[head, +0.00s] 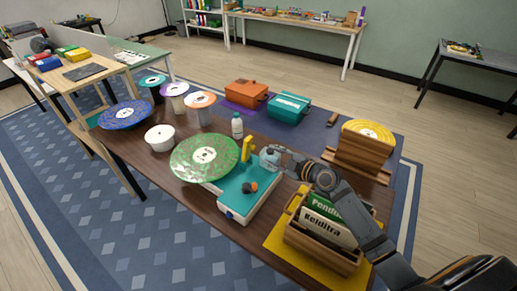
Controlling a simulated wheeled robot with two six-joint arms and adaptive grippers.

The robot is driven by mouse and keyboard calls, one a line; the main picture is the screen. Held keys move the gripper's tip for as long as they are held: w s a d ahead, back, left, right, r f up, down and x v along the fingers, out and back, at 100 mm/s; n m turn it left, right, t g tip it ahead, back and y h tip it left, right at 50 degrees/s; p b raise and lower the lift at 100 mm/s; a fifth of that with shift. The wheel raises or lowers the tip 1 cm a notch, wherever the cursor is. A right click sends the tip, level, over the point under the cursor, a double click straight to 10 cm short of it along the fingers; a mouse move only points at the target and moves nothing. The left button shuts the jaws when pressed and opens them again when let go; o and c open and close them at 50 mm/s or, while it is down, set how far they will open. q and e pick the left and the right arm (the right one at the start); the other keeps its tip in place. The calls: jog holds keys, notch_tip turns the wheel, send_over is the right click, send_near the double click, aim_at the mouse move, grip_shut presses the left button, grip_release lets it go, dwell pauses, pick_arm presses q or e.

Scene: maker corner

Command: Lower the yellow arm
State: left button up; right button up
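The turntable (234,208) has a teal top on a white base and stands near the middle of the brown table. A green speckled record (190,165) lies over its left part. The yellow arm (247,150) stands raised at the back of the teal top, just right of the record. My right gripper (268,157) comes in from the right and its tip is right beside the yellow arm. Whether it touches the arm, and whether its fingers are open, I cannot tell. A dark knob and an orange knob (254,187) sit on the teal top. My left gripper is not in view.
A wooden crate of record sleeves (298,246) stands on a yellow mat under my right forearm. A small bottle (237,126) stands behind the turntable. A white tub (160,138), a blue record (125,114), and a wooden rack with yellow discs (366,136) are around it.

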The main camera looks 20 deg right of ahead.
aim_at(249, 151)
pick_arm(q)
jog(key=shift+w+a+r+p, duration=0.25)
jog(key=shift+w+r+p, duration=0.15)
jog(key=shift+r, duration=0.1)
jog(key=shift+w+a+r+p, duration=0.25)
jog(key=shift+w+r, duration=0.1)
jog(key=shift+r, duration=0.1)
pick_arm(e)
jog(key=x, duration=0.7)
jog(key=shift+w+a, duration=0.15)
jog(key=shift+w, duration=0.2)
jog(key=shift+f, duration=0.15)
jog(key=shift+c, duration=0.4)
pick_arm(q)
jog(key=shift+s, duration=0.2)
pick_arm(e)
grip_shut()
